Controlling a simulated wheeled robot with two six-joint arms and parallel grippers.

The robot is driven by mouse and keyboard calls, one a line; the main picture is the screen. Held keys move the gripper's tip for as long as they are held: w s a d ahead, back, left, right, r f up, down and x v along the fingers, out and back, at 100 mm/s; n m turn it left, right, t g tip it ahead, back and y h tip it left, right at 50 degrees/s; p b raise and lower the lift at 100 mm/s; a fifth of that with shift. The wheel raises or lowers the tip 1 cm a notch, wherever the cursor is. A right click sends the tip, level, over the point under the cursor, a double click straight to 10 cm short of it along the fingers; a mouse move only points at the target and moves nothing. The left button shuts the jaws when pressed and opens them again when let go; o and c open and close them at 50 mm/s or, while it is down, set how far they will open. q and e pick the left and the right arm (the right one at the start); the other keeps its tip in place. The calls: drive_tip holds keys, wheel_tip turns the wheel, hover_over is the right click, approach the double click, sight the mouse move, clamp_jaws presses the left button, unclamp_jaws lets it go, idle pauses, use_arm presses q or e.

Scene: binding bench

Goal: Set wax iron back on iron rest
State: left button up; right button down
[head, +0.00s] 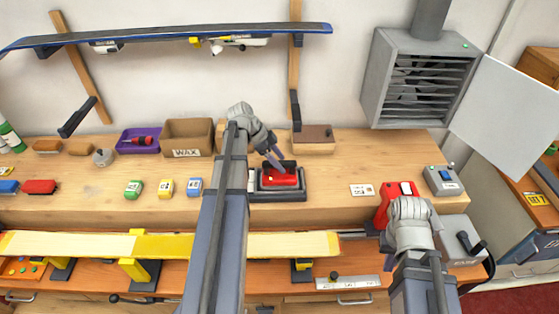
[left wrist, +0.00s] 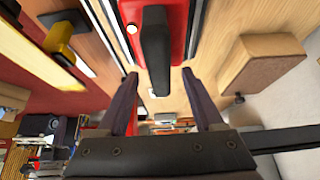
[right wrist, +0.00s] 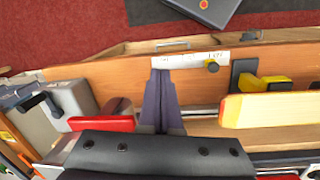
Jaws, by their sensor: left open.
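The wax iron (head: 284,181) is red with a black handle. In the head view it sits on the dark iron rest (head: 277,196) on the bench, and my left arm partly hides it. My left gripper (head: 274,160) is open at the iron. In the left wrist view the black handle (left wrist: 155,50) shows between the two spread fingers (left wrist: 160,76), over the red body (left wrist: 184,15); I see no finger pressing on it. My right gripper (right wrist: 162,74) has its fingers together with nothing between them, over the front of the bench.
A yellow-and-wood ski (head: 165,245) lies along the front edge. A red device (head: 395,200) and a grey machine (head: 458,240) stand near my right arm. A WAX box (head: 187,138) and a brown block (head: 313,139) stand behind. Bench right of the iron is mostly clear.

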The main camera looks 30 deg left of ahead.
use_arm(q)
drive_tip(key=p+v, duration=0.5)
drive_tip(key=v, duration=0.1)
drive_tip(key=shift+r, duration=0.3)
drive_tip(key=shift+s+a+r+p, duration=0.25)
drive_tip(key=shift+a+r+p, duration=0.15)
drive_tip(key=shift+p, duration=0.3)
